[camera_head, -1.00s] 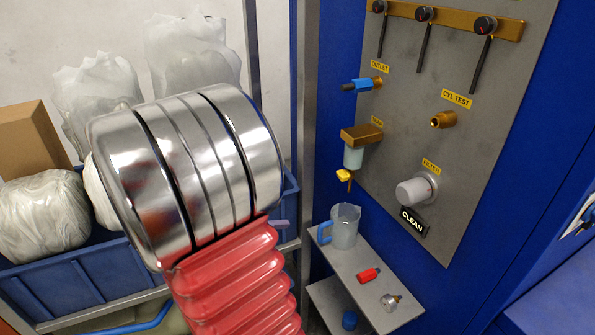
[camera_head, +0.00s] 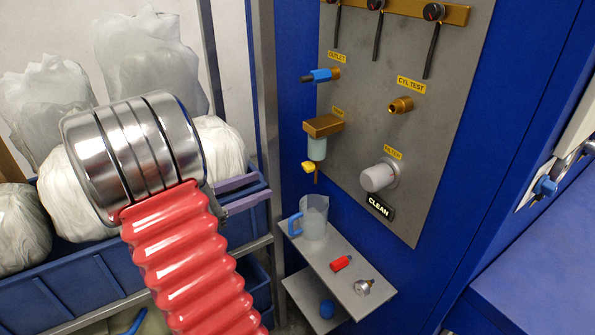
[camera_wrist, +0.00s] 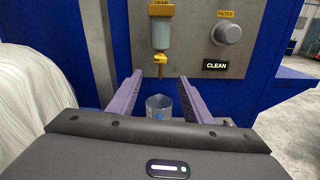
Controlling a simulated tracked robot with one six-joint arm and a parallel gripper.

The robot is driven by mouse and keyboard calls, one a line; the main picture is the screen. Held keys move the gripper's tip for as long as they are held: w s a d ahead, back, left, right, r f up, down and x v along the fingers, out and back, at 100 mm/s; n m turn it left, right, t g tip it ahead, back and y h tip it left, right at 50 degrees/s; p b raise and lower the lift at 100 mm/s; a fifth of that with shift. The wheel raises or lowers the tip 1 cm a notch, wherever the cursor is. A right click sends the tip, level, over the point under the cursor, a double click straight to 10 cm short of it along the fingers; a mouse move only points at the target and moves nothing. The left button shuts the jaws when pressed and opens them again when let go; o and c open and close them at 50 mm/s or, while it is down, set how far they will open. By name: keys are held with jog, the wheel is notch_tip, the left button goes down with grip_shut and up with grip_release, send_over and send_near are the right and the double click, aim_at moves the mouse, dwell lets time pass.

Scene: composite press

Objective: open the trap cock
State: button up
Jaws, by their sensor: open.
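The trap (camera_head: 317,146) hangs on the grey panel, a brass head with a pale bowl under it. Its yellow cock (camera_head: 308,167) sits at the bottom with a short brass outlet below. In the wrist view the trap bowl (camera_wrist: 162,36) and the yellow cock (camera_wrist: 160,57) show above and beyond the fingers. My gripper (camera_wrist: 151,88) is open and empty, with its two purple fingers apart and short of the cock. In the head view the gripper is mostly hidden by my arm; a purple finger (camera_head: 242,182) shows left of the trap.
A clear jug (camera_head: 314,217) with a blue handle stands on the grey shelf (camera_head: 333,258) below the trap. A red fitting (camera_head: 341,263) and a gauge (camera_head: 363,287) lie beside it. The filter knob (camera_head: 379,177) is right of the trap. A blue crate (camera_head: 85,285) with wrapped bundles is at left.

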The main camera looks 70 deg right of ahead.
aim_at(304, 169)
jog(key=x, duration=1.3)
jog(key=shift+s, duration=0.1)
jog(key=c, duration=1.1)
jog(key=shift+o, duration=0.2)
jog(key=shift+m, duration=0.8)
jog(key=o, duration=1.1)
jog(key=shift+c, duration=0.2)
